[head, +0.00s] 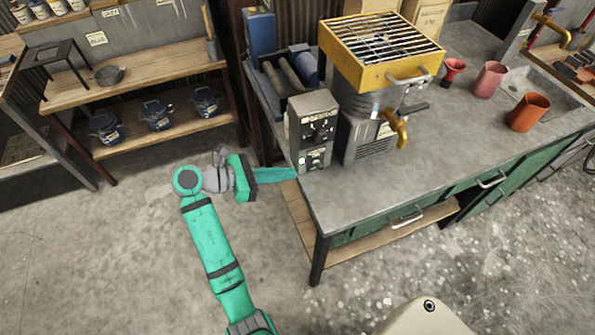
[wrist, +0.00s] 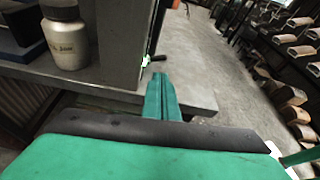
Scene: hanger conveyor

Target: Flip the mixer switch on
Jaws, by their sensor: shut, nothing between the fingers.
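The grey switch box (head: 312,117) stands at the left corner of the grey workbench, with dark panels on its front and a small bright green light low on it. In the wrist view, the box's side (wrist: 122,40) rises ahead, and a small dark lever (wrist: 157,58) with a green glow sticks out at its edge. My gripper (head: 294,173) is shut and empty, its teal fingers at the lower part of the box. In the wrist view, the fingertips (wrist: 160,76) are just below the lever. I cannot tell whether they touch it.
The mixer (head: 372,130), with a yellow grated top (head: 375,80) and spout, stands right of the box. Pink and orange cups (head: 528,112) sit farther right on the workbench (head: 410,165). A wooden shelf (head: 150,80) with blue pots is at the left. Open floor lies in front.

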